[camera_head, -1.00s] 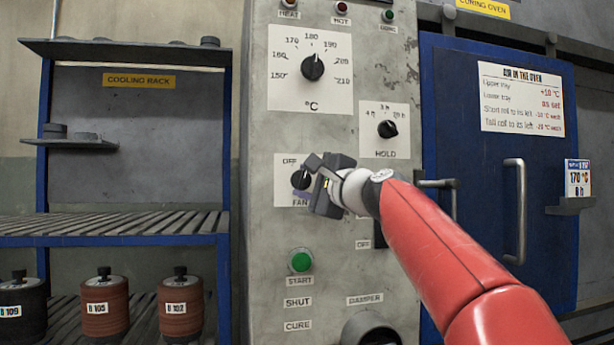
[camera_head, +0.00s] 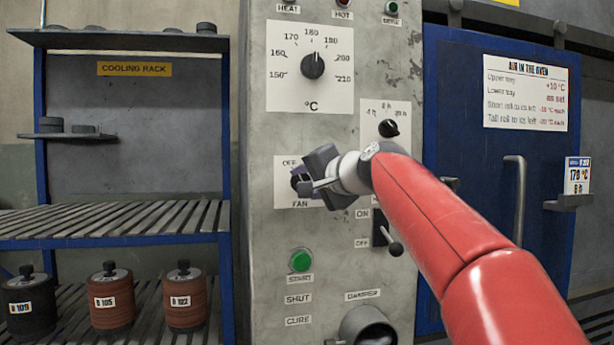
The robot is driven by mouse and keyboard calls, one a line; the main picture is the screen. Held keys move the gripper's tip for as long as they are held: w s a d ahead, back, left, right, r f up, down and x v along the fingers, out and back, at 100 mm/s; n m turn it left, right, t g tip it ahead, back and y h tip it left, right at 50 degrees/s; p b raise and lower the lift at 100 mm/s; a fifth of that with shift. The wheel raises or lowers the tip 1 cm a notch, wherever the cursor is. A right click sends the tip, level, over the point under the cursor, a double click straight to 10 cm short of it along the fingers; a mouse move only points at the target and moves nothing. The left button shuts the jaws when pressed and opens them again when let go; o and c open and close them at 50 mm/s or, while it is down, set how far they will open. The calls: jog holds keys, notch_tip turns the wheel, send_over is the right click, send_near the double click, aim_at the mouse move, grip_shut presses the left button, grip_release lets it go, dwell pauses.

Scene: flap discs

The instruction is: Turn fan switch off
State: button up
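The fan switch (camera_head: 297,181) is a small dark knob on a white plate marked OFF at its upper left and FAN below. It is on the grey control panel (camera_head: 260,245), under the temperature dial. My gripper (camera_head: 307,181) is at the knob, coming from the right, with its dark fingers in front of the plate. The fingers hide most of the knob, so its pointer direction does not show. I cannot tell whether the fingers are closed on the knob or just around it.
The temperature dial (camera_head: 312,66) and hold dial (camera_head: 388,128) are above. An ON/OFF lever (camera_head: 394,248) is below my wrist and a green start button (camera_head: 301,260) lower left. A blue oven door (camera_head: 465,120) is at right, a cooling rack (camera_head: 110,235) at left.

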jog(key=shift+f+n, duration=0.1)
jog(key=shift+n, duration=0.2)
jog(key=o, duration=1)
jog(key=b+v, duration=0.1)
jog(key=v, duration=0.6)
jog(key=shift+s+d+r, duration=0.2)
jog(key=shift+s, duration=0.1)
jog(key=s+d+f+n+g+h, duration=0.1)
jog(key=s+d+f+g+h, duration=0.1)
jog(key=s+f, duration=0.7)
jog(key=s+d+f+n+g+h, duration=0.2)
jog(key=s+d+f, duration=0.5)
jog(key=f, duration=1.1)
jog(key=s+d+f+n+g+h, duration=0.2)
jog(key=s+d+f+g+h, duration=0.1)
jog(key=s+f, duration=1)
jog(key=shift+s+d+f+h, duration=0.2)
jog(key=shift+d+f+h, duration=0.55)
jog(key=shift+h, duration=0.45)
